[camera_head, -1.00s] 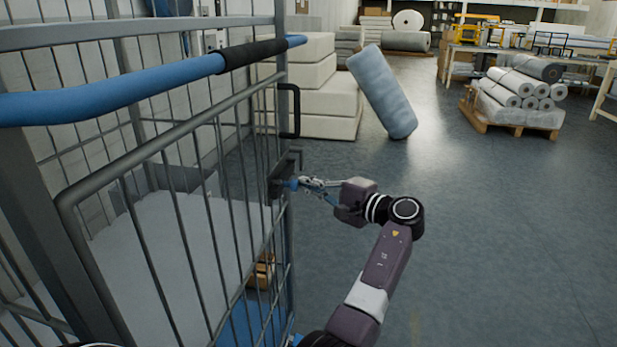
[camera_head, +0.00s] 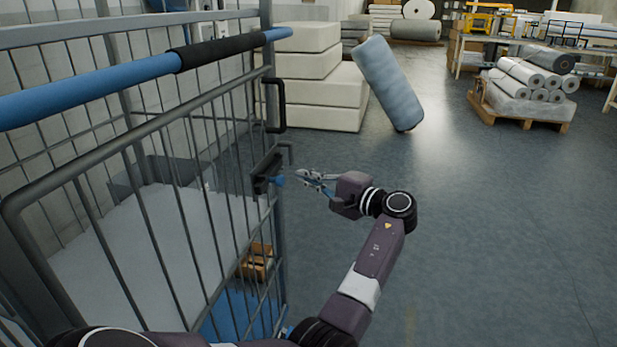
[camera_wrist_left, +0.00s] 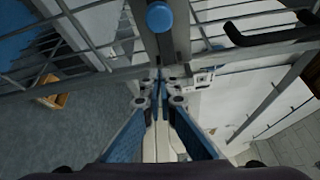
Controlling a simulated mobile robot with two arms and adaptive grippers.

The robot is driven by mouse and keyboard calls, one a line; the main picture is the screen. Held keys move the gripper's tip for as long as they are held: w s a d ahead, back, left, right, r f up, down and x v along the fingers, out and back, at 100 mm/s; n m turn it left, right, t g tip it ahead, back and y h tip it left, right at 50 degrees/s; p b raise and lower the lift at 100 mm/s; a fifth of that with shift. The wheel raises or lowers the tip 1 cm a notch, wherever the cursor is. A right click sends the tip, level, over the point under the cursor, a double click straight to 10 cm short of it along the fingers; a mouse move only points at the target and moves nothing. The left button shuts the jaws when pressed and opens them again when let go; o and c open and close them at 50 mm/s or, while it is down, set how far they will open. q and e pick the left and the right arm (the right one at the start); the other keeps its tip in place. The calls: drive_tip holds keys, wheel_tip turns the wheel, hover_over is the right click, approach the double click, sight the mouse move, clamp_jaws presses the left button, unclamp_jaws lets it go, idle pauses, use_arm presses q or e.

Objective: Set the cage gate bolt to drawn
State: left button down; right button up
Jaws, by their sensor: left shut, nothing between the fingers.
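The cage gate (camera_head: 190,220) is a grey wire-mesh panel at the left of the head view. Its bolt (camera_head: 266,172) is a dark block at the gate's right edge with a blue round knob (camera_head: 280,181). The knob also shows at the top of the left wrist view (camera_wrist_left: 160,16). My left gripper (camera_head: 300,177) is shut and empty, a short gap to the right of the knob; its fingertips meet below the knob in the left wrist view (camera_wrist_left: 158,76). I cannot tell how far the bolt is slid. My right gripper is not in view.
A blue push bar (camera_head: 100,92) with a black grip runs across the cage. A black handle (camera_head: 281,105) sits above the bolt. A cardboard box (camera_head: 256,262) lies low behind the mesh. A leaning roll (camera_head: 388,84) and pale stacked blocks (camera_head: 318,95) stand behind. The floor to the right is clear.

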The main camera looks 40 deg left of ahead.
use_arm(q)
drive_tip(key=d, duration=0.8)
drive_tip(key=shift+s+d+r, duration=0.2)
drive_tip(key=shift+d+r, duration=0.2)
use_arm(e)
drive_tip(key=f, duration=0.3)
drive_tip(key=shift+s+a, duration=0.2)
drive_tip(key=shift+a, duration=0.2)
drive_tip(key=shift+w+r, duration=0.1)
